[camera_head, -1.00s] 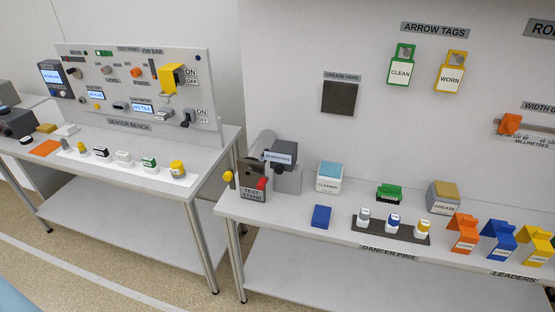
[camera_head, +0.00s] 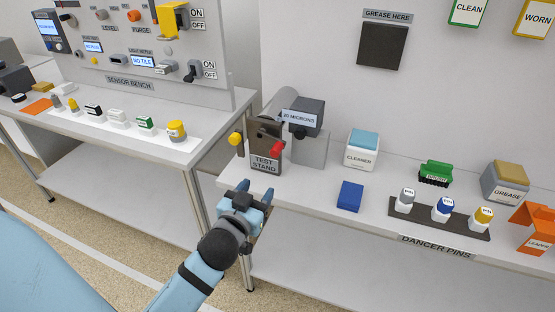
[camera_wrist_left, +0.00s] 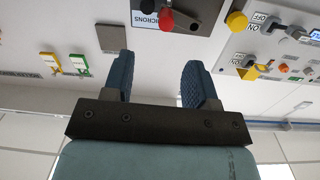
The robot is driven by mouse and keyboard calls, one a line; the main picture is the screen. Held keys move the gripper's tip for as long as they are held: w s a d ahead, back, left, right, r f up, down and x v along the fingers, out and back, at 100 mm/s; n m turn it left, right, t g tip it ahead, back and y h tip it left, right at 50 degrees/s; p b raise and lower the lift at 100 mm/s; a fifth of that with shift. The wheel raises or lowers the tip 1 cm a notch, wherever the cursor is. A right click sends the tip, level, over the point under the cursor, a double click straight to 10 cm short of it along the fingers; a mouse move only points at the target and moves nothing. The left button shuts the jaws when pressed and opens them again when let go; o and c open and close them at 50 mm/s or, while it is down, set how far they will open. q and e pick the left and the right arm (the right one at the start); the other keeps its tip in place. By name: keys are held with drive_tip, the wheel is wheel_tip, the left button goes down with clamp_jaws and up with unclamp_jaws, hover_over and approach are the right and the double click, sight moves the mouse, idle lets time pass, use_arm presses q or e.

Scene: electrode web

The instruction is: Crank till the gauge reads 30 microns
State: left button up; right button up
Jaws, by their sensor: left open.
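The test stand (camera_head: 265,150) is a dark upright block at the left end of the right bench. A yellow knob (camera_head: 236,139) sticks out on its left side, and a red knob (camera_head: 277,147) is on its front. The gauge display (camera_head: 299,118) behind it reads in microns; its number is too small to read surely. My left gripper (camera_head: 254,194) is open and empty, in front of and below the stand, apart from both knobs. The left wrist view shows the spread fingers (camera_wrist_left: 157,72), with the red knob (camera_wrist_left: 166,20) and yellow knob (camera_wrist_left: 237,21) beyond them. My right gripper is not in view.
A blue block (camera_head: 350,196), a cleaner box (camera_head: 362,150) and a dark rack (camera_head: 425,216) of dancer pins stand right of the test stand. The sensor bench (camera_head: 215,112) is at the left, with a gap between the benches.

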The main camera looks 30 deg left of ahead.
sight(274, 154)
use_arm(q)
drive_tip(key=shift+n+y, duration=0.3)
drive_tip(key=shift+y, duration=0.1)
drive_tip(key=x, duration=0.9)
drive_tip(key=r+x, duration=0.1)
drive_tip(key=x, duration=0.4)
drive_tip(key=shift+w+a, duration=0.15)
drive_tip(key=shift+a, duration=0.2)
drive_tip(key=shift+p, duration=0.3)
clamp_jaws()
